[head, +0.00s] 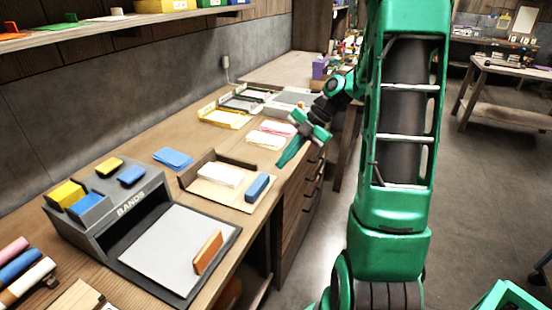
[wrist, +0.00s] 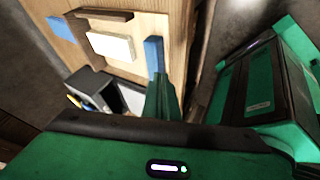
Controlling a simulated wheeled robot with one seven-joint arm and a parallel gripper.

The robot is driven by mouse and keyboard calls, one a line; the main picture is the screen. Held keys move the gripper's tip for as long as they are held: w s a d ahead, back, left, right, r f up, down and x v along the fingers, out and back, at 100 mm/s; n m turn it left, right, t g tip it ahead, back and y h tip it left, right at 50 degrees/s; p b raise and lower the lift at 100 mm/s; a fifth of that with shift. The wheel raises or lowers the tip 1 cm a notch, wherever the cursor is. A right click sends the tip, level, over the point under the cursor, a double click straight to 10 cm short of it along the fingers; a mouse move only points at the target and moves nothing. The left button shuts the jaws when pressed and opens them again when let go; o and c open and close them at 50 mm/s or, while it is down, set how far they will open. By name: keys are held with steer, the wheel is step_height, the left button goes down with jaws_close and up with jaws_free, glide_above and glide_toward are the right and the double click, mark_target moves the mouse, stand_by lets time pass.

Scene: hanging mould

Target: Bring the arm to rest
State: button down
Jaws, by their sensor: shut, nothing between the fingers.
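My gripper (head: 290,152) is green and hangs at the front edge of the wooden bench (head: 140,141), pointing down and to the left. Its fingers are shut with nothing between them. In the wrist view the closed fingers (wrist: 162,98) show in front of the bench edge, close to a blue block (wrist: 154,55) in the picture. In the head view that blue block (head: 257,187) stands at the right end of a wooden tray, apart from my gripper. My green arm comes down from the column on the right.
The wooden tray (head: 213,158) also holds a white block (head: 220,175). A grey stand marked BANDS (head: 130,203) has an orange block (head: 208,252) on its pale panel. Pink and pale pads (head: 268,135) lie behind my gripper. The floor (head: 490,190) at right is mostly open.

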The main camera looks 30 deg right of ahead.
steer(key=s+r+m+g+h, duration=0.1)
steer(key=s+r+m+h, duration=0.1)
steer(key=s+m, duration=1.1)
steer(key=s+r+m+g+h, duration=0.1)
steer(key=s+m+h, duration=0.3)
steer(key=s+m, duration=0.9)
steer(key=a+r+m, duration=0.1)
steer(key=m, duration=0.2)
steer(key=shift+s+r+m+h, duration=0.2)
steer(key=shift+r+m+h, duration=0.1)
steer(key=shift+h, duration=0.1)
